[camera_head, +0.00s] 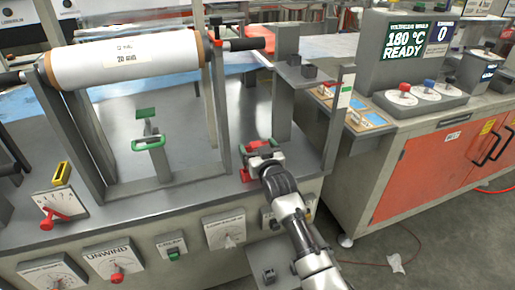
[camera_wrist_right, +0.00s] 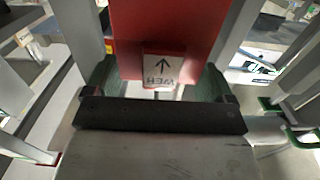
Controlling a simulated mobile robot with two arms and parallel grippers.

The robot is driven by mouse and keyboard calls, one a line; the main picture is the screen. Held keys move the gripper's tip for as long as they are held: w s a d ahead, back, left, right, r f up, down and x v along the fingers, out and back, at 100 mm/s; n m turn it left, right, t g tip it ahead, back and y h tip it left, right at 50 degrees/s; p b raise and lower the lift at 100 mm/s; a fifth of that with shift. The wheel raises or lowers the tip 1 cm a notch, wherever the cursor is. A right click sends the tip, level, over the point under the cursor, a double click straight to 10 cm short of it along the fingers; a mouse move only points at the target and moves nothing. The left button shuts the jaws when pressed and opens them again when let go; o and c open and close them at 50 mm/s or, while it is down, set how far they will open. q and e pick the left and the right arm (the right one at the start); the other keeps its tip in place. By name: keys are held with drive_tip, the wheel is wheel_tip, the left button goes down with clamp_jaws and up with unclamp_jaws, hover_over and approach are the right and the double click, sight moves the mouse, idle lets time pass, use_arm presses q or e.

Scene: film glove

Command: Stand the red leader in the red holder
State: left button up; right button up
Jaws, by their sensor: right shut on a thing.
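The red leader (camera_wrist_right: 165,40) is a flat red piece with a white label showing an arrow and lettering. In the right wrist view it stands between the two fingers of my right gripper (camera_wrist_right: 158,85), which is shut on it. In the head view my right gripper (camera_head: 262,150) is low over the right part of the bench, and a little of the leader's red (camera_head: 257,144) shows at its jaws. A small red part (camera_head: 245,175) shows just left of the gripper; it may be the red holder, which is mostly hidden. My left gripper is not in view.
A grey stand with green parts (camera_head: 149,143) is left of my gripper. A large white roll (camera_head: 128,57) hangs above the bench between grey uprights. A grey post (camera_head: 340,112) rises close to the right. A control console (camera_head: 420,95) stands at the right.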

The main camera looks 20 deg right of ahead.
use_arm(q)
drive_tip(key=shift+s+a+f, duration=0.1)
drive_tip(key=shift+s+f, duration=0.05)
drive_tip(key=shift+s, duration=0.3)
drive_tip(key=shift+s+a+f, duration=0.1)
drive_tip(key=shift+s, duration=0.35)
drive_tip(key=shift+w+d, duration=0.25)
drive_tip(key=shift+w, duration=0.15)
use_arm(e)
drive_tip(key=shift+f, duration=0.15)
drive_tip(key=shift+f, duration=0.1)
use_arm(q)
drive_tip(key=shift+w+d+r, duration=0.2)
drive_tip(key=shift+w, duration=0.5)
use_arm(e)
drive_tip(key=shift+f, duration=0.15)
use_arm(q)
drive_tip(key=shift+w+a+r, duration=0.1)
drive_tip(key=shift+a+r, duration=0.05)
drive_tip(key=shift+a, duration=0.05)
use_arm(e)
drive_tip(key=shift+f, duration=0.3)
use_arm(q)
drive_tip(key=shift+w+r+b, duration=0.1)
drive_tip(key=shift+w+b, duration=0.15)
drive_tip(key=shift+b, duration=0.1)
use_arm(e)
drive_tip(key=shift+f, duration=0.15)
